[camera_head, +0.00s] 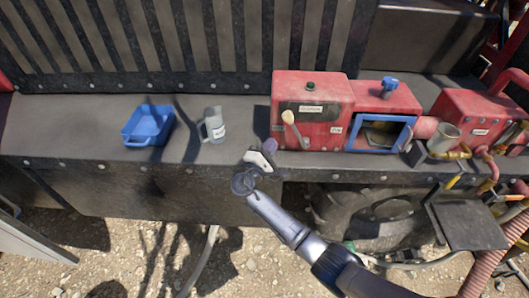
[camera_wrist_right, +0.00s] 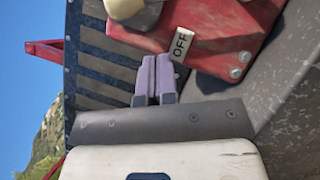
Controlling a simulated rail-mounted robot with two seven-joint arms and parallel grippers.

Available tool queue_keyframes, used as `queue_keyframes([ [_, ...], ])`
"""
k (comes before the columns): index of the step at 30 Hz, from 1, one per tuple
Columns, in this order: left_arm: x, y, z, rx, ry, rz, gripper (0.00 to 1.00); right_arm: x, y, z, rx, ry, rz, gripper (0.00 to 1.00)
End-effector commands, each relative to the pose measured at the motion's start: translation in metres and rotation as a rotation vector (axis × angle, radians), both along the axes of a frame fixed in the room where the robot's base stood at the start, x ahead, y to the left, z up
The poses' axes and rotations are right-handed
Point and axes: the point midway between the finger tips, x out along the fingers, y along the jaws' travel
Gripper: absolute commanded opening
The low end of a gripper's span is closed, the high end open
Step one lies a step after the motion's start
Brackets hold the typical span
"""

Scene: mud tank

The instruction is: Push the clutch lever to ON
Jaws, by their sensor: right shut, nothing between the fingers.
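The clutch lever (camera_head: 288,117) has a cream knob and sticks out from the front of the red box (camera_head: 328,91). Its rod slants from the knob down to the right. In the right wrist view the knob (camera_wrist_right: 127,8) is at the top edge, partly cut off, beside a white OFF label (camera_wrist_right: 181,44) on the red box. My right gripper (camera_head: 269,146) is low and left of the lever. Its purple fingers (camera_wrist_right: 155,78) are shut together and empty, pointing toward the box, apart from the knob. My left gripper is not in view.
A blue tray (camera_head: 148,124) and a grey mug (camera_head: 214,125) stand on the dark ledge (camera_head: 80,130) to the left. A blue-framed opening (camera_head: 378,133) and a blue knob (camera_head: 389,86) are right of the lever. Slatted metal panels rise behind. Clear space lies between mug and red box.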

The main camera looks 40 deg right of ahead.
Motion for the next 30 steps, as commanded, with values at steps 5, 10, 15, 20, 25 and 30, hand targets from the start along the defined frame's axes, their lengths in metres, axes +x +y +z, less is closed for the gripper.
queue_keyframes([
  [5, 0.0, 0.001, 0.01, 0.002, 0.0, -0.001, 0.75, 0.013, -0.028, 0.01, -0.001, 0.001, -0.001, 0.0],
  [10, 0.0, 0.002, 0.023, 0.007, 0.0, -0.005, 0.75, 0.006, -0.046, 0.02, 0.0, 0.001, 0.001, 0.0],
  [15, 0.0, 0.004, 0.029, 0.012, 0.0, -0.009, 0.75, 0.002, -0.056, 0.024, 0.001, 0.002, 0.001, 0.0],
  [20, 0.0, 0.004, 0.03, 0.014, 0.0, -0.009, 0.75, 0.0, -0.06, 0.025, 0.002, 0.001, 0.002, 0.0],
  [25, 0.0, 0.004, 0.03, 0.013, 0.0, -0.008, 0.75, 0.0, -0.06, 0.025, 0.001, 0.001, 0.001, 0.0],
  [30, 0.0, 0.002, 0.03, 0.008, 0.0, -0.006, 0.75, 0.0, -0.06, 0.025, 0.001, 0.001, 0.001, 0.0],
])
